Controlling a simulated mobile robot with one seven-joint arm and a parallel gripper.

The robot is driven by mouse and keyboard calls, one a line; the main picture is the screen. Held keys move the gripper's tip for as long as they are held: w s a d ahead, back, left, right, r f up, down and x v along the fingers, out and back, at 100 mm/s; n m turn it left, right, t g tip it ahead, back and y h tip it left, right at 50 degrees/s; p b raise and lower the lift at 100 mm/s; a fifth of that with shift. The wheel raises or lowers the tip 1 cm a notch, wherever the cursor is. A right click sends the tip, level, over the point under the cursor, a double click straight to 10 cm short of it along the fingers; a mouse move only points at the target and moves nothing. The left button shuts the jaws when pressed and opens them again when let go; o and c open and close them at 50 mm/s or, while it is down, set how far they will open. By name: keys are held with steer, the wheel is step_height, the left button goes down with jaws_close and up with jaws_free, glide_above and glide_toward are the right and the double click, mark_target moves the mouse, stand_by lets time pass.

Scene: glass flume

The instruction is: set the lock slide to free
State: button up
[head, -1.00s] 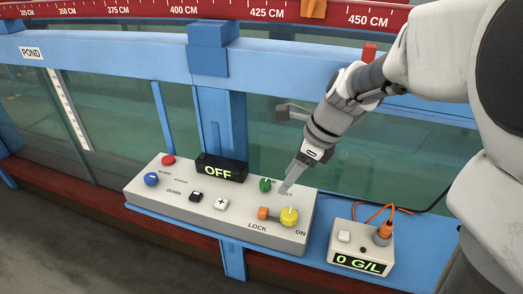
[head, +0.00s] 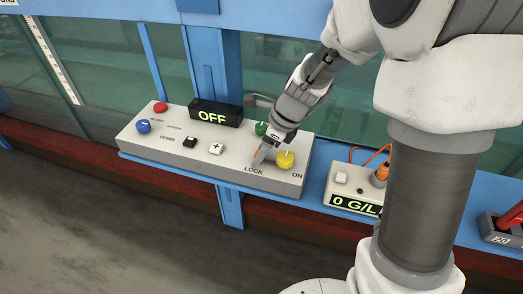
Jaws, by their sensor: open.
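The lock slide (head: 257,152) is a small orange piece on the sloped grey control panel (head: 232,173), just above the word LOCK. Only a bit of it shows; my gripper covers the rest. My gripper (head: 260,158) is open, pointing down at the slide, with a fingertip in front of it. I cannot tell whether the fingers touch it. A yellow knob (head: 286,160) sits just to the right, with the word ON below it.
A green knob (head: 261,128) is close behind my gripper. The black display (head: 214,114) reads OFF. White and black buttons, a blue knob (head: 143,126) and a red button (head: 160,107) lie left. A meter box (head: 345,190) stands right on the blue ledge.

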jaws_close()
stand_by(1.4)
